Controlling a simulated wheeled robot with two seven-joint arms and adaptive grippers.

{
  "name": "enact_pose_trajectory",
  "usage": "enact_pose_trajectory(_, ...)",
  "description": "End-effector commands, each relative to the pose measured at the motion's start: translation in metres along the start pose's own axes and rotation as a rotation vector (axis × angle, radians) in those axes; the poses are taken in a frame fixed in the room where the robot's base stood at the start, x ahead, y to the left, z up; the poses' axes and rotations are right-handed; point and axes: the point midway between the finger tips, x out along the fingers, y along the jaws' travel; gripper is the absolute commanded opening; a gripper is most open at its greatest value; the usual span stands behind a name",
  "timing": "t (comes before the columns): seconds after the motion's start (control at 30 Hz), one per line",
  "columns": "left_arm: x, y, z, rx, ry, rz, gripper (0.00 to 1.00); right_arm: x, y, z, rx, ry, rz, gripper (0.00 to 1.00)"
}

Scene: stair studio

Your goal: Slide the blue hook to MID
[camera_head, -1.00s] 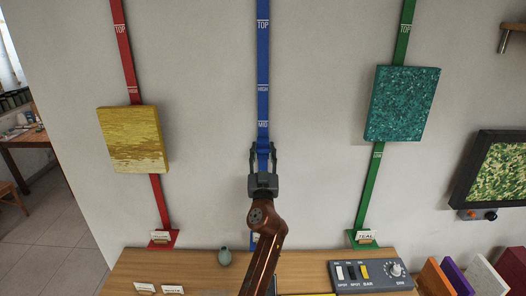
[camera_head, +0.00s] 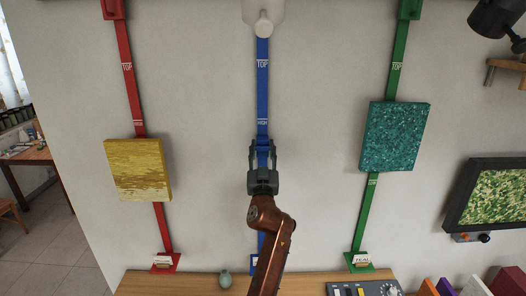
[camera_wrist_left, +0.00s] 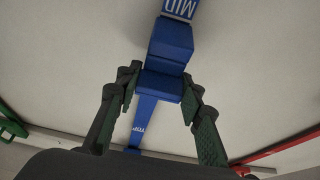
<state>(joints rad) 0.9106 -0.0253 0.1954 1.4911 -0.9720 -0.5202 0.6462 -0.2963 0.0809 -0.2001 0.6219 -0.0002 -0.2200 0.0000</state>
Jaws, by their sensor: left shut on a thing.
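The blue strip (camera_head: 262,88) runs up the wall in the middle of the head view, with TOP and HIGH printed on it. My left gripper (camera_head: 263,146) is shut on the blue hook, just below the HIGH label (camera_head: 262,122). The gripper partly hides the hook and the strip there in the head view. In the left wrist view the blue hook (camera_wrist_left: 160,87) sits between the two fingers (camera_wrist_left: 160,100). The MID label (camera_wrist_left: 180,8) shows upside down at the top, beside the hook on the strip. My right gripper is not in view.
A yellow panel (camera_head: 138,170) hangs on the red strip (camera_head: 125,75) at left; a teal panel (camera_head: 394,137) hangs on the green strip (camera_head: 398,72) at right. A wooden bench (camera_head: 190,284) with a small vase (camera_head: 225,279) and a control box (camera_head: 363,289) stands below.

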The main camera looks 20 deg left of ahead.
Motion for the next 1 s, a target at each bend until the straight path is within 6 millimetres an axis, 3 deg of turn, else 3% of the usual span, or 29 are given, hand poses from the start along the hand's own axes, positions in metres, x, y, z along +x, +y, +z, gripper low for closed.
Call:
enact_pose_trajectory(0.07,0.000,0.000,0.000,0.000,0.001,0.000,0.00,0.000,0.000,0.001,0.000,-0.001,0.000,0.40)
enact_pose_trajectory(0.1,0.000,0.000,0.000,0.000,0.001,0.000,0.36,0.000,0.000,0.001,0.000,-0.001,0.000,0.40)
enact_pose_trajectory(0.33,0.000,0.000,0.001,0.000,-0.001,0.000,0.52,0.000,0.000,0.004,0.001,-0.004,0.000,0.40)
enact_pose_trajectory(0.73,-0.008,0.000,0.002,-0.002,-0.003,0.000,0.54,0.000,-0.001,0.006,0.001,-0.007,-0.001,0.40)
enact_pose_trajectory(1.0,-0.059,0.000,0.003,-0.004,-0.004,0.000,0.54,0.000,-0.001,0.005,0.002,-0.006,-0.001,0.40)
